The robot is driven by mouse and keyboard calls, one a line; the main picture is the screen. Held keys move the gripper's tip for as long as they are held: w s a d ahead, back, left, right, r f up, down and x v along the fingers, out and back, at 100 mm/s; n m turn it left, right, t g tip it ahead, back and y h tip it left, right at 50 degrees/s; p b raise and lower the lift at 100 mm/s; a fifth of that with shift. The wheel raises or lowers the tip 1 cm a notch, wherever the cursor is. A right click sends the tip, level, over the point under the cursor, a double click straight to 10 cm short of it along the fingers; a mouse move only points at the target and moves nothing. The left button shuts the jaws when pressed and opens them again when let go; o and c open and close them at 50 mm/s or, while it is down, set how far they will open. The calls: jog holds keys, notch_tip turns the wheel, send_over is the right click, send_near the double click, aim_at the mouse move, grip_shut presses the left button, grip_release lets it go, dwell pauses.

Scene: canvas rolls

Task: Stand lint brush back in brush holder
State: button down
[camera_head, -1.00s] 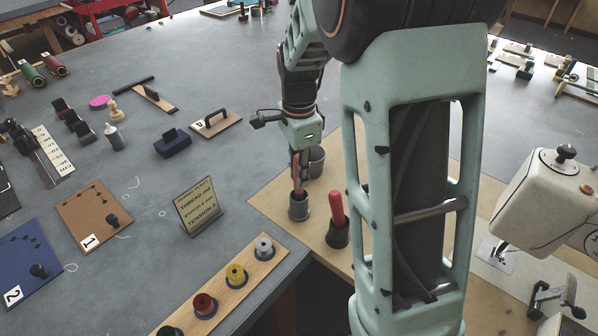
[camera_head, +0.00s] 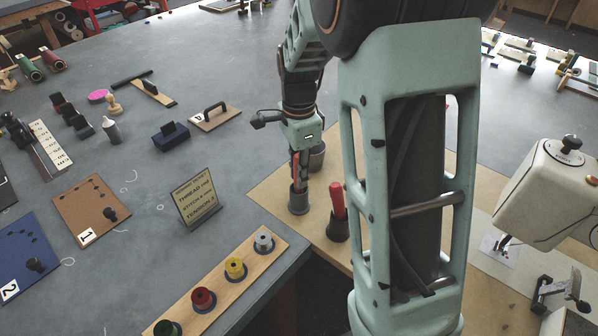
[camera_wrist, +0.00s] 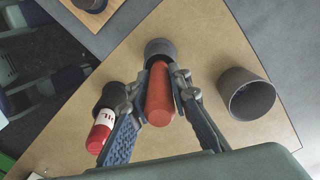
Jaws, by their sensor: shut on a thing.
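My gripper (camera_wrist: 160,98) is shut on the orange-red handle of the lint brush (camera_wrist: 160,92), with one finger on each side. The far end of the brush is at the mouth of a dark round holder (camera_wrist: 160,47) and seems to be inside it; the depth is hidden. In the head view my gripper (camera_head: 299,176) is right above this holder (camera_head: 298,203), and the brush looks about upright.
A second dark holder (camera_head: 337,230) with a red item (camera_head: 338,203) stands close to the right. An empty grey cup (camera_wrist: 247,93) stands behind. A sign (camera_head: 196,200) and a spool board (camera_head: 220,288) are to the left; a sewing machine (camera_head: 555,190) is at right.

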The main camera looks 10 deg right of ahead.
jog(key=c, duration=1.7)
grip_release()
